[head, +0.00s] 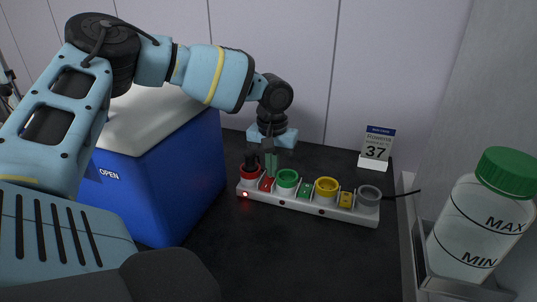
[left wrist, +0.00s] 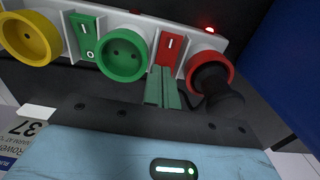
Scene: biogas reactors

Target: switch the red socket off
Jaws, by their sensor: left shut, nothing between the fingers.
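A white power strip (head: 310,207) lies on the dark counter with red, green, yellow and grey sockets. The red socket (head: 250,173) holds a black plug (left wrist: 214,84). Its red rocker switch (head: 266,184) is beside it and also shows in the left wrist view (left wrist: 172,46), with a white mark. A red light (head: 245,194) glows at the strip's end, also in the left wrist view (left wrist: 210,30). My left gripper (head: 270,166) is shut and empty, pointing down, its green fingertips (left wrist: 162,72) right by the red switch; I cannot tell whether they touch. My right gripper is out of view.
A blue box (head: 165,185) with a pale lid stands left of the strip. Behind the strip's right end is a "37" sign (head: 376,148). A green-capped bottle (head: 480,225) stands at right. A green switch (head: 305,187) is close to the green socket (head: 287,178).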

